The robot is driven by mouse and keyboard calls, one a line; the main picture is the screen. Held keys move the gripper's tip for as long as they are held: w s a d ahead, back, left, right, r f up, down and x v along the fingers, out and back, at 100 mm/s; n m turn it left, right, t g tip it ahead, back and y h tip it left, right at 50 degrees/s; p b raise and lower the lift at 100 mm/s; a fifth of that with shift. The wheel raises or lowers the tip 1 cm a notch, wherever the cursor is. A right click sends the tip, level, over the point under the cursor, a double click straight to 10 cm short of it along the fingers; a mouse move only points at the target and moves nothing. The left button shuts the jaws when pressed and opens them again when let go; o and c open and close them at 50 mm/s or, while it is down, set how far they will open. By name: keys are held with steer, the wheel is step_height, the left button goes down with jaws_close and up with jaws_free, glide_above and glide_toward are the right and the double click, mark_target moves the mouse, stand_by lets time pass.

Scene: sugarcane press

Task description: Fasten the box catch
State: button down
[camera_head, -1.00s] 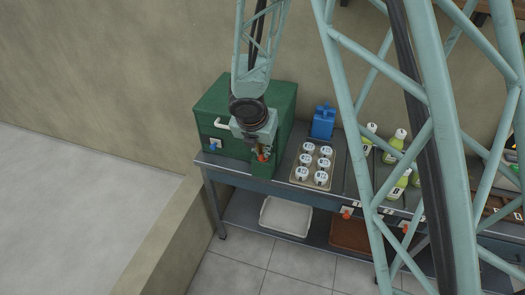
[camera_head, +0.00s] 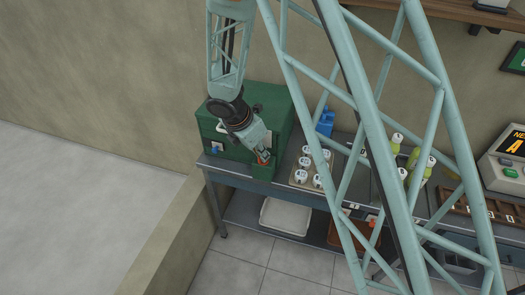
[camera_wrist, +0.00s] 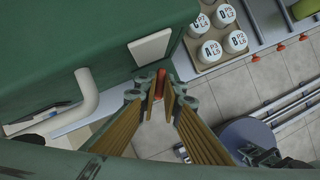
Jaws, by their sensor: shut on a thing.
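The green box (camera_head: 278,103) stands at the left end of the workbench; it fills the upper left of the wrist view (camera_wrist: 60,40). My gripper (camera_head: 263,156) is at the box's lower front right. In the wrist view its fingers (camera_wrist: 160,95) are closed around a small red piece (camera_wrist: 160,84), which looks like the catch's lever. The red piece also shows at the fingertips in the head view (camera_head: 264,158). A pale plate (camera_wrist: 151,47) is on the box just above it. The fingers hide most of the catch, so I cannot tell whether it is fastened.
A white bar handle (camera_wrist: 82,95) sticks out from the box in the wrist view. A tray of white-lidded jars (camera_head: 299,178) and a blue jug (camera_head: 325,121) stand to the right. Green bottles (camera_head: 413,158) are farther along the bench (camera_head: 235,170). The floor in front is clear.

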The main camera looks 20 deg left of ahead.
steer(key=m+p, duration=0.1)
steer(key=m, duration=0.1)
steer(key=m+g+h+p, duration=0.1)
steer(key=m, duration=0.2)
steer(key=shift+w+a+m+h+p, duration=0.15)
steer(key=shift+m+h+p, duration=0.15)
steer(key=shift+p, duration=0.05)
steer(key=m+g, duration=0.2)
steer(key=m, duration=0.2)
steer(key=shift+w+m+p, duration=0.1)
steer(key=shift+m+p, duration=0.3)
steer(key=shift+h, duration=0.3)
steer(key=c, duration=2.8)
jaws_free()
steer(key=shift+w+a+r, duration=0.1)
steer(key=shift+a+r, duration=0.05)
steer(key=shift+r, duration=0.1)
